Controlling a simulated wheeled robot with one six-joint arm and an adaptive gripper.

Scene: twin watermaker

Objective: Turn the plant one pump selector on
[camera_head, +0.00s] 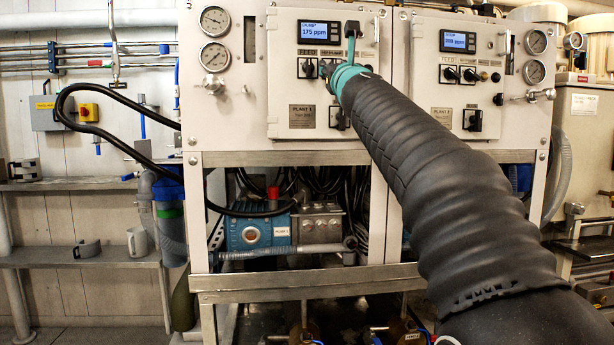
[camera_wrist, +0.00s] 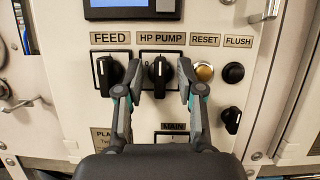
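The plant one panel (camera_head: 283,95) has a lit display and several black selectors. In the wrist view the HP PUMP selector (camera_wrist: 159,73) is a black knob on a square plate, its pointer roughly upright. My gripper (camera_wrist: 159,68) is open, with one finger on each side of this knob and a visible gap on both sides. I cannot tell how far the fingertips are from the panel. The FEED selector (camera_wrist: 106,74) is just left of the left finger. In the head view my gripper (camera_head: 335,72) and arm hide most of the HP PUMP selector.
A gold RESET button (camera_wrist: 205,72), a black FLUSH button (camera_wrist: 233,73) and another black knob (camera_wrist: 232,119) lie to the right. The MAIN label (camera_wrist: 173,127) is below, its selector mostly hidden. Plant two's panel (camera_head: 452,95) stands at the right.

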